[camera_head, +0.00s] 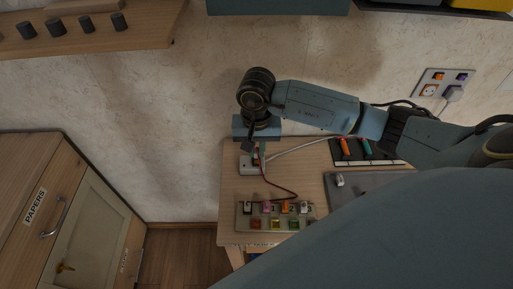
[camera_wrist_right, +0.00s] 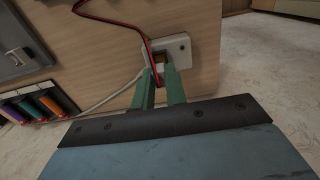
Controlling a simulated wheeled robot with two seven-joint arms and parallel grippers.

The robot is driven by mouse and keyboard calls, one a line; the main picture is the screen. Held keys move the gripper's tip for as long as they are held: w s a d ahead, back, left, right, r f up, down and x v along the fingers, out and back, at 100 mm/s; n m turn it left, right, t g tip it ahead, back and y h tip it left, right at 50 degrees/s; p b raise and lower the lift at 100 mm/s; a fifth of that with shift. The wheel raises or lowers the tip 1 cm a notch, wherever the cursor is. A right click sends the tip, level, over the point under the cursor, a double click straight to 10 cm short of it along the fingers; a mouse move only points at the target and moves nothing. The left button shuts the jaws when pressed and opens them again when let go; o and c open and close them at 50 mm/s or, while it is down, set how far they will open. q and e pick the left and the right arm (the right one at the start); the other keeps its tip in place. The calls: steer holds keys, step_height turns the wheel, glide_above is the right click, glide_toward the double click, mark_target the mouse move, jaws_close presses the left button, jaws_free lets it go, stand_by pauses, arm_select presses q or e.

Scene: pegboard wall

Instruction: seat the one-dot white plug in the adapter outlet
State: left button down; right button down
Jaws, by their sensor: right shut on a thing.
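My right gripper (camera_head: 260,153) is over the desk's back left corner, pointing down at the white adapter outlet (camera_head: 247,164). In the right wrist view its green fingers (camera_wrist_right: 160,82) are shut on a small plug, mostly hidden between them, with a red-and-black cord (camera_wrist_right: 143,38). I cannot tell the plug's colour or dots. The fingertips are at the adapter's near edge (camera_wrist_right: 182,47), over its dark opening; I cannot tell whether the plug touches it. White plugs (camera_head: 248,208) stand in a strip at the front of the desk, dots too small to read. My left gripper is out of view.
The strip (camera_head: 241,222) also holds pink and orange plugs above coloured squares. A pale cable leads right from the adapter. A dark tray with coloured cylinders (camera_head: 345,148) and a grey mat (camera_head: 333,188) lie to the right. A wall outlet (camera_head: 430,90) is at upper right.

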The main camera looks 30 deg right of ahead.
mark_target(257, 151)
steer(key=shift+f+b, duration=0.9)
steer(key=shift+f, duration=0.05)
steer(key=c, duration=1.3)
jaws_free()
steer(key=shift+c, duration=0.2)
steer(key=shift+r, duration=0.1)
steer(key=shift+r+p, duration=1.45)
steer(key=shift+r, duration=1)
